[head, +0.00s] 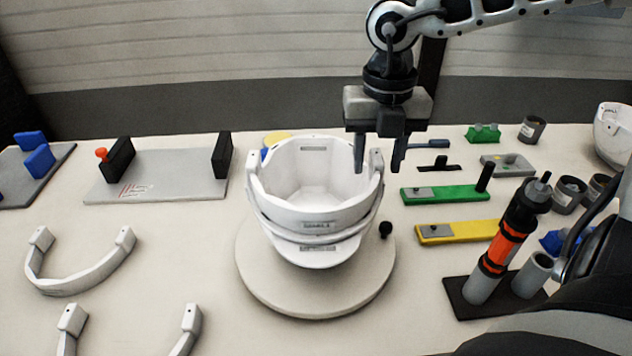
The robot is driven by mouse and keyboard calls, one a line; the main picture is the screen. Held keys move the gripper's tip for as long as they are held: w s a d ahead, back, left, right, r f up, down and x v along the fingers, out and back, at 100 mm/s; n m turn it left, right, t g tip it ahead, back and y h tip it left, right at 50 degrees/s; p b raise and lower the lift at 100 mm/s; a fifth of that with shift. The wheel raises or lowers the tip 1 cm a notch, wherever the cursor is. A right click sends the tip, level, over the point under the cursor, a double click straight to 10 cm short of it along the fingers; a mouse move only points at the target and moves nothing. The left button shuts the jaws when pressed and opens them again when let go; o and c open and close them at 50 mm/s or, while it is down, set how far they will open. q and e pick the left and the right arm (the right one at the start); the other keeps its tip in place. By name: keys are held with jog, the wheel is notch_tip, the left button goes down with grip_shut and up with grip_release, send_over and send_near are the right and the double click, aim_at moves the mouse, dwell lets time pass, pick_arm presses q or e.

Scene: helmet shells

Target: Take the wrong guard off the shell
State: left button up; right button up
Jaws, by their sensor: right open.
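A white helmet shell (312,178) sits open side up on a round turntable (315,305) at the middle of the table. A white guard (318,238) wraps around the front of the shell, with upright end blocks at the shell's left and right rims. My right gripper (379,168) points down at the shell's right rim, its two fingers apart, close to the guard's right end block (376,160). Whether a finger touches the block I cannot tell. My left gripper is not in view.
Loose white guards lie at left (78,280) and front left. A grey plate with black blocks (165,180) is behind them. Right of the turntable are green (440,194) and yellow (450,232) bars, an orange-black tool (505,240) in a stand, and small cups.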

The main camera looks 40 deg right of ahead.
jog(key=shift+f, duration=0.45)
grip_shut()
